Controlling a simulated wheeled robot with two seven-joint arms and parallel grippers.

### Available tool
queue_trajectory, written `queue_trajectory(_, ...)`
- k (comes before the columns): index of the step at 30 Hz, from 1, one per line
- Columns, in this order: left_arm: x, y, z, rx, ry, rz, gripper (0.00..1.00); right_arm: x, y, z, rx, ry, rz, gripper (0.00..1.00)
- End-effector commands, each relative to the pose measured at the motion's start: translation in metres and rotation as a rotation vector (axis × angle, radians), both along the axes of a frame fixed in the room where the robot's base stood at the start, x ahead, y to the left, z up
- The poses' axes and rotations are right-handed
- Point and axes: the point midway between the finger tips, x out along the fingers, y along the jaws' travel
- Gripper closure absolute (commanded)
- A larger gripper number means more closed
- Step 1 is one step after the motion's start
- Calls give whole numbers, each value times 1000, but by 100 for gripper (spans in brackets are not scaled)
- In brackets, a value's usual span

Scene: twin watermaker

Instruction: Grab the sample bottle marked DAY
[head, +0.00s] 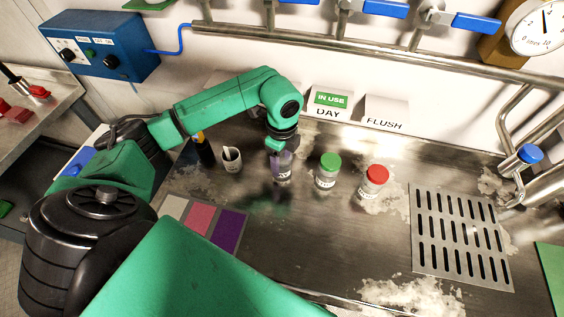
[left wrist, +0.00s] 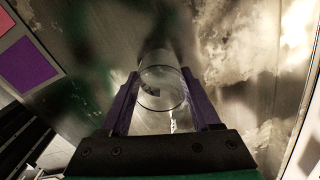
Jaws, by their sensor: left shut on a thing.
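My left gripper (head: 281,160) points down over the counter, and its purple fingers are shut on a clear bottle (head: 284,176). A label with dark lettering shows on this bottle, partly hidden and too small to read surely. In the left wrist view the clear round bottle (left wrist: 162,82) sits between the two fingers of the left gripper (left wrist: 163,103). A bottle with a green cap (head: 328,169) and one with a red cap (head: 374,180) stand to its right, apart from the gripper. My right gripper is not in view.
A white cup (head: 230,160) and a dark bottle (head: 205,150) stand left of the gripper. DAY (head: 328,103) and FLUSH (head: 385,113) signs stand behind, with a green IN USE tag above DAY. A colour card (head: 201,221) lies front left; a slotted drain (head: 460,235) lies right.

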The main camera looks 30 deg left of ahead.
Motion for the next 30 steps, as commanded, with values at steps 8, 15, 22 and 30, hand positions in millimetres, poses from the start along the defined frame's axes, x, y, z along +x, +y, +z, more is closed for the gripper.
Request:
queue_trajectory(8,1,0,6,-1,-3,0,89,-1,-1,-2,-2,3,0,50)
queue_trajectory(15,2,0,54,-1,-9,0,89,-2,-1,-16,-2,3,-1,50)
queue_trajectory(22,1,1,149,4,-7,2,89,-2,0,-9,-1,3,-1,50)
queue_trajectory(30,0,0,195,1,-3,1,89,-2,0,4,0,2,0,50)
